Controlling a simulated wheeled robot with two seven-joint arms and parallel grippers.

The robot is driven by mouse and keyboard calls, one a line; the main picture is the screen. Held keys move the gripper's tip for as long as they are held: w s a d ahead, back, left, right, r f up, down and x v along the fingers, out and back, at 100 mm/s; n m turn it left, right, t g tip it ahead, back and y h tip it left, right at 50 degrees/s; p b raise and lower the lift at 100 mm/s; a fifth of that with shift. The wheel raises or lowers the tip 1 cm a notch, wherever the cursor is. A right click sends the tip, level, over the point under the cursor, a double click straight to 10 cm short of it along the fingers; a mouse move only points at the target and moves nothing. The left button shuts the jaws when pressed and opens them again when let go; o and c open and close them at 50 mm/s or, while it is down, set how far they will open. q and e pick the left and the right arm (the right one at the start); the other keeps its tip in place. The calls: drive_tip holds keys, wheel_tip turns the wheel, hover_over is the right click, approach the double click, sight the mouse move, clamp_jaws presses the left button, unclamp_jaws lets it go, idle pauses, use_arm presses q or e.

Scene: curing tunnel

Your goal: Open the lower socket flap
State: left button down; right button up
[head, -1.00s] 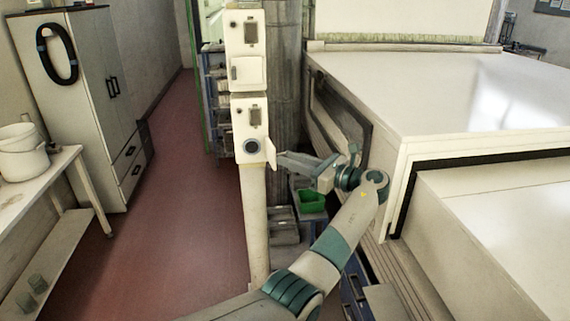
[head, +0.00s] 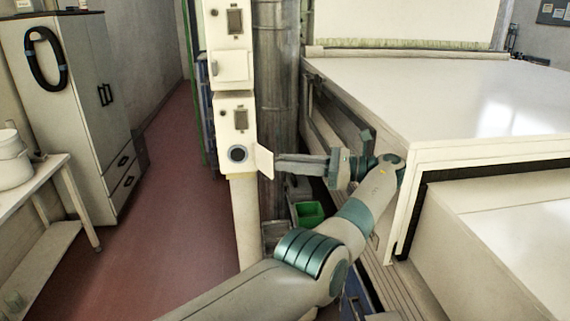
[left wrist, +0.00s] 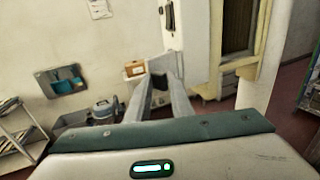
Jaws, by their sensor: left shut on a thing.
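The lower socket box (head: 236,122) is a cream housing on a post, below a similar upper box. Its dark round socket (head: 238,154) is uncovered. The lower flap (head: 264,161), a small pale plate, stands out from the right side of the socket, swung open. My left gripper (head: 277,163) reaches in from the right and is shut on the flap's outer edge. In the left wrist view its long fingers (left wrist: 161,82) point away from the camera; the grip on the flap is hard to make out there. My right gripper is not in view.
The upper box (head: 231,66) has its own flap, closed. A large white-topped machine (head: 440,95) stands close on the right, beside my arm. A green bin (head: 308,213) sits low behind my arm. A red floor aisle (head: 165,200) is clear on the left, before a cabinet (head: 75,120).

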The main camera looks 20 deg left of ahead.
use_arm(q)
drive_tip(key=shift+w+a+r, duration=0.3)
drive_tip(key=shift+a+r, duration=0.3)
drive_tip(key=shift+r, duration=0.2)
drive_tip(key=c, duration=1.9)
unclamp_jaws()
drive_tip(key=shift+o, duration=0.3)
drive_tip(key=shift+w+a+f, duration=0.1)
drive_tip(key=shift+w+f, duration=0.15)
drive_tip(key=shift+w, duration=0.1)
drive_tip(key=shift+o, duration=1)
drive_tip(key=shift+w+f, duration=0.15)
drive_tip(key=shift+w, duration=0.1)
drive_tip(key=shift+c, duration=0.2)
drive_tip(key=shift+s, duration=0.15)
drive_tip(key=shift+c, duration=0.6)
drive_tip(key=shift+s+f, duration=0.1)
drive_tip(key=shift+c, duration=0.2)
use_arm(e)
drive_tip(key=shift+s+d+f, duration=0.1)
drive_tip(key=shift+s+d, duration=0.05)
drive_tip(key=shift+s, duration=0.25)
